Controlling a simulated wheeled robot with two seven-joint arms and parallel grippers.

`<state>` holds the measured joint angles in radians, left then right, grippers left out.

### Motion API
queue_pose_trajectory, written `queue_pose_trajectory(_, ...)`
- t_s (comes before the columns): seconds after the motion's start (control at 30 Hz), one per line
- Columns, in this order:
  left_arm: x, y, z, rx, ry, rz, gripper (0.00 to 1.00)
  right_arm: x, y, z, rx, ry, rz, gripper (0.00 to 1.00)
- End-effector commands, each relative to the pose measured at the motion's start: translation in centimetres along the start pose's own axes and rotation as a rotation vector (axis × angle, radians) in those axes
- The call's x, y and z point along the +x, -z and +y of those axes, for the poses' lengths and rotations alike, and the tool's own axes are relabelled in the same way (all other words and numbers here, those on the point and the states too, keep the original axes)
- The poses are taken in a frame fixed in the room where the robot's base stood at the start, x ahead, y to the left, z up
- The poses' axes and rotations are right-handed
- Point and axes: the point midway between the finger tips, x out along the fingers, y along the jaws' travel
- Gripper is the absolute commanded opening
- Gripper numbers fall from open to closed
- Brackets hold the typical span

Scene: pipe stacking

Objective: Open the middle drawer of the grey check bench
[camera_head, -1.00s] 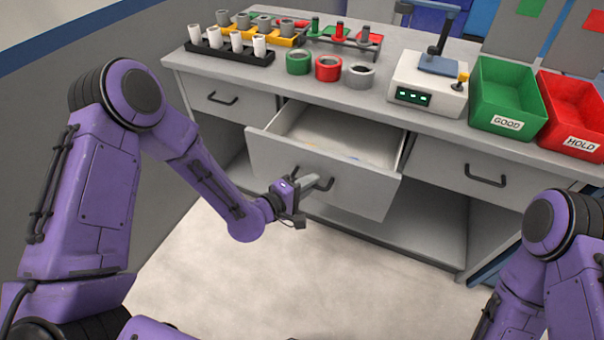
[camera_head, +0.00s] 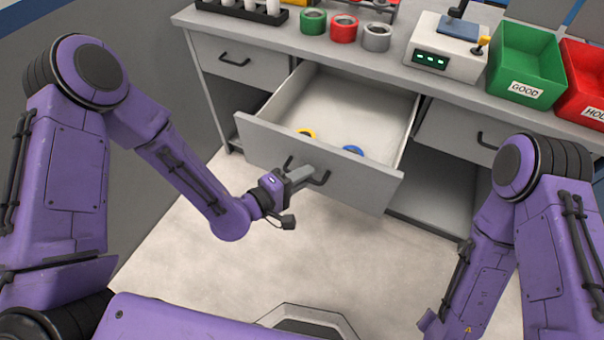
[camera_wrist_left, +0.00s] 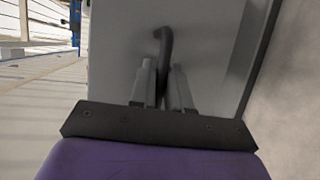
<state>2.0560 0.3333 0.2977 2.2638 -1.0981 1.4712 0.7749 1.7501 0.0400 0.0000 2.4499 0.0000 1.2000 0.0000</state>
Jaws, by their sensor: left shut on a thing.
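The middle drawer (camera_head: 352,177) of the grey check bench (camera_head: 408,111) stands well open, pulled out toward me. A yellow ring (camera_head: 306,133) and a blue ring (camera_head: 352,150) lie inside near its front panel. My left gripper (camera_head: 300,176) is shut on the dark drawer handle (camera_head: 320,180). In the left wrist view the fingers (camera_wrist_left: 162,84) close around the handle (camera_wrist_left: 163,45), in front of the grey drawer front (camera_wrist_left: 205,40). My right arm shows at the right, but its gripper is out of view.
Closed drawers flank it at the left (camera_head: 236,62) and right (camera_head: 463,133). Green, red and grey rings, a tester (camera_head: 448,50), a green GOOD bin (camera_head: 526,65) and a red HOLD bin (camera_head: 585,80) stand on the bench top. The floor below the drawer is clear.

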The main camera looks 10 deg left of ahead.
Motion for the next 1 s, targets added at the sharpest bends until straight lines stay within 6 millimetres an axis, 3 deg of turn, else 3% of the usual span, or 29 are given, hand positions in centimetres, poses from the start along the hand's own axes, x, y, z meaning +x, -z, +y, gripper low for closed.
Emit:
queue_pose_trajectory(0.07,0.0,0.0,0.0,0.000,0.000,-0.001,0.00,0.0,0.0,0.0,0.000,0.000,0.000,0.00)
queue_pose_trajectory(0.1,0.0,0.0,0.0,0.000,0.000,-0.001,0.20,0.0,0.0,0.0,0.000,0.000,0.000,0.00)
queue_pose_trajectory(0.17,0.0,0.0,0.0,0.000,0.000,0.000,0.38,0.0,0.0,0.0,0.000,0.000,0.000,0.00)
queue_pose_trajectory(0.53,-0.8,0.1,0.0,-0.002,0.001,0.003,0.38,0.0,0.0,0.0,0.000,0.000,0.000,0.00)
queue_pose_trajectory(0.87,-8.1,0.0,0.0,-0.004,0.000,0.003,0.38,0.2,-0.1,0.0,0.000,0.000,0.000,0.00)
queue_pose_trajectory(1.0,-10.1,0.0,0.3,-0.003,0.001,0.002,0.38,-1.1,0.5,0.1,0.000,0.000,0.000,0.00)
